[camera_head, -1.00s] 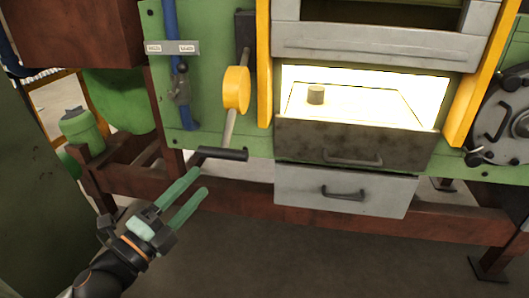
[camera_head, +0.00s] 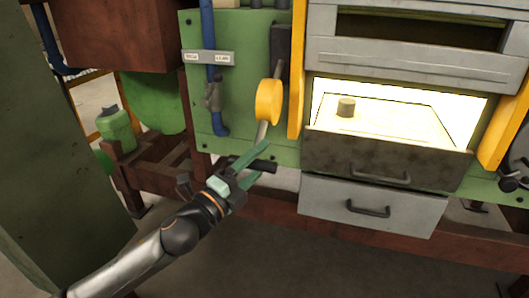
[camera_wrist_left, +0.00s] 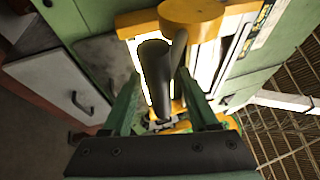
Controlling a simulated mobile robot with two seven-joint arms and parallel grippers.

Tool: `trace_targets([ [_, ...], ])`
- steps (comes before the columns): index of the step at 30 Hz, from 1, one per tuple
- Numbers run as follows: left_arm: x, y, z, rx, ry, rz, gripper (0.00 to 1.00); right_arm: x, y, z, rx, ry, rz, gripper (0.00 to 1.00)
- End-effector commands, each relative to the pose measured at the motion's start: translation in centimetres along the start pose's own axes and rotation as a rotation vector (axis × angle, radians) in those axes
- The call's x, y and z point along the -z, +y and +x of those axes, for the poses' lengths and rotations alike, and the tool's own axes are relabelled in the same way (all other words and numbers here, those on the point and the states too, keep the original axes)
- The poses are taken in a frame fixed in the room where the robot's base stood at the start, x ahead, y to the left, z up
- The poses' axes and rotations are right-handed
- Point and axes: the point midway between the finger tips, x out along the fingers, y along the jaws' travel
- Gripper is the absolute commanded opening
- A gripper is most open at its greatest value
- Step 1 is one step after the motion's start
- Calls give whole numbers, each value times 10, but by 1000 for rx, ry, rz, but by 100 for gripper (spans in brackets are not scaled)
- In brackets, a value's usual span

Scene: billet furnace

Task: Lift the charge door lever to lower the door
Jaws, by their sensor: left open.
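The charge door lever has a yellow disc (camera_head: 269,102), a grey rod and a black grip (camera_head: 264,166) at its lower end. The disc also shows in the wrist view (camera_wrist_left: 190,14), with the dark grip (camera_wrist_left: 155,70) below it. My left gripper (camera_head: 262,159) is open, its green fingers at the grip. In the wrist view the grip lies between the two fingers (camera_wrist_left: 157,85); I cannot tell whether they touch it. The grey charge door (camera_head: 400,65) is raised above the glowing furnace opening. My right gripper is out of view.
A small billet (camera_head: 346,107) stands on the bright hearth. Below are a dark front panel (camera_head: 330,146) and a grey drawer (camera_head: 330,199) with handles. A blue pipe with a valve (camera_head: 213,95) runs left of the lever. Yellow guide posts (camera_head: 297,70) flank the opening.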

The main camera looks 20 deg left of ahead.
Motion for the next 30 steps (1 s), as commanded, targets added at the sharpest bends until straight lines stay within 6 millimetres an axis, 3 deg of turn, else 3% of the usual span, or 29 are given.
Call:
trace_targets([
  [6, 0, 0, 16, 0, 0, -1, 60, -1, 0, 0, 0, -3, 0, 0],
  [16, 0, 1, 18, -1, 0, -1, 58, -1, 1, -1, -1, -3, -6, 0],
  [30, 0, 2, 18, -3, -1, -1, 6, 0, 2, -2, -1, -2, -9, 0],
])
